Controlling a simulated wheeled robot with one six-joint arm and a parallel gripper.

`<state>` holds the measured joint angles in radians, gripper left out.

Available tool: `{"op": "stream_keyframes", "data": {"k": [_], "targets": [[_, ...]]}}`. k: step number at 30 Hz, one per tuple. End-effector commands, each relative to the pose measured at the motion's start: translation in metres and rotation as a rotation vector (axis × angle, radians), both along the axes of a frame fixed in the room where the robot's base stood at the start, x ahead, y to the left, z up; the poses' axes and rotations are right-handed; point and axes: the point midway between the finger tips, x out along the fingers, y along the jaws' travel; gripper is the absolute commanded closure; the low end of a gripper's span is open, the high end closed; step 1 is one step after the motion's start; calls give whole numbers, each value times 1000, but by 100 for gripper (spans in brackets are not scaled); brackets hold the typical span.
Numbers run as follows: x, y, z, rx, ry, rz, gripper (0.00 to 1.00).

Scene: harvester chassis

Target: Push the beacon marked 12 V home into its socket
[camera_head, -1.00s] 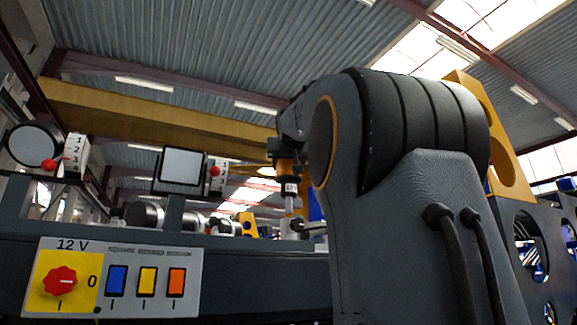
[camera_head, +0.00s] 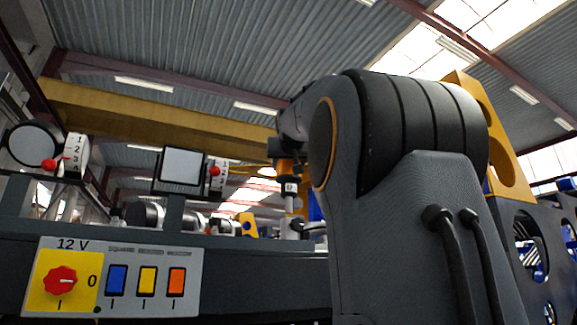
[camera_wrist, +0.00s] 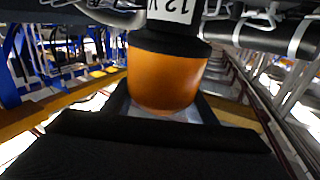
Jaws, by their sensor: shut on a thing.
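The beacon marked 12 V (camera_wrist: 165,75) has an orange body, a dark collar and a white label reading 12 V. My gripper (camera_wrist: 163,113) is shut on its orange body. In the head view the beacon (camera_head: 290,168) is small and upright, with the orange part on top and the label below it. A pale cylindrical part shows under the label. Dark parts of my arm cover the area just right of it. The socket cannot be made out clearly, so I cannot tell how deep the beacon sits.
A 12 V switch panel (camera_head: 113,283) with a red knob and blue, yellow and orange switches is on the dark chassis at lower left. A square-faced unit (camera_head: 181,167) and a round-faced unit (camera_head: 34,144) stand behind. Pipes and hoses lie around the beacon in the wrist view.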

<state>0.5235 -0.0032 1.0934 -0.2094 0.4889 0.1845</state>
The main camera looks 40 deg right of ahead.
Motion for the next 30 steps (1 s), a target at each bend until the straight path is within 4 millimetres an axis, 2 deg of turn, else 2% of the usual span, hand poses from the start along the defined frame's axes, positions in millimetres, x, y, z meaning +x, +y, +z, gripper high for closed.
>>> {"op": "stream_keyframes", "data": {"k": [11, 30], "targets": [[-1, 0, 1, -2, -2, 0, 100], [-1, 1, -12, -2, -2, 0, 100]]}}
